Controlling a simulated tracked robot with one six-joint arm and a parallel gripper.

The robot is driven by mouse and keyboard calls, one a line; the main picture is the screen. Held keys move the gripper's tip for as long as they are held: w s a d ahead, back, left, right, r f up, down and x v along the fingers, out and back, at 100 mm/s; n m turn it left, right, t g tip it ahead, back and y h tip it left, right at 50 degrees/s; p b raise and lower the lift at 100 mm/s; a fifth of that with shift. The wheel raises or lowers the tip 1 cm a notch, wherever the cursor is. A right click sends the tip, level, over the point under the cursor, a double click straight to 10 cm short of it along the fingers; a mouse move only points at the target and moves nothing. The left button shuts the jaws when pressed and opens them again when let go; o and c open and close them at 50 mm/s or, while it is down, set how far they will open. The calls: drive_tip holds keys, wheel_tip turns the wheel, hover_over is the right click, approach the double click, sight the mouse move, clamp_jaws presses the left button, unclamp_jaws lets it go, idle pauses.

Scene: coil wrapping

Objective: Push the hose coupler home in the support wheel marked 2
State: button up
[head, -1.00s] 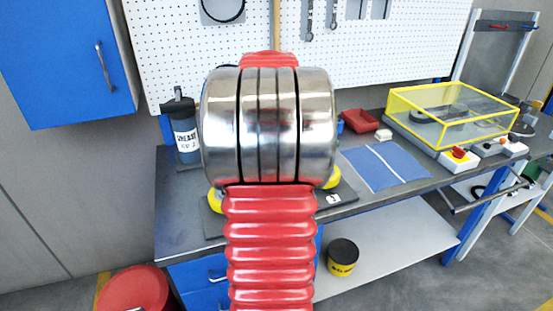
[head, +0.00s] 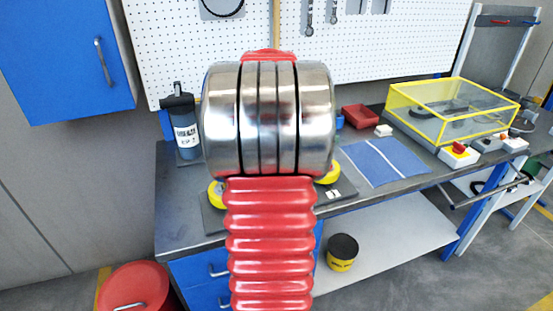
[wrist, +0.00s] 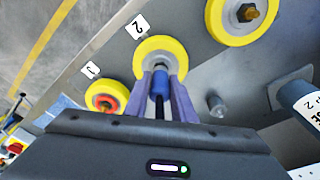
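The support wheel marked 2 (wrist: 163,47) is a yellow ring with a grey hub, in the upper middle of the wrist view beside a white tag reading 2 (wrist: 137,25). The hose coupler (wrist: 160,84) is a blue cylinder with a dark part below it, in front of that wheel's hub. My gripper (wrist: 161,78) has its purple fingers on both sides of the coupler and appears shut on it. The coupler's front end lies at the hub; how deep it sits cannot be told. In the head view my arm hides the coupler, the gripper and most of the wheel area.
A yellow wheel with an orange centre (wrist: 105,97) is at left by another tag. A third yellow wheel (wrist: 241,14) is at upper right. A bare grey peg (wrist: 216,106) stands right of my gripper. A bottle (head: 184,128) and a yellow-framed clear box (head: 450,112) stand on the bench.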

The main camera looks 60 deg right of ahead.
drive_tip(key=o, duration=0.5)
drive_tip(key=shift+c, duration=0.2)
drive_tip(key=shift+r, duration=0.1)
wheel_tip(320, 180, up, 13)
drive_tip(key=a, duration=0.2)
drive_tip(key=shift+r, duration=0.2)
idle(1.1)
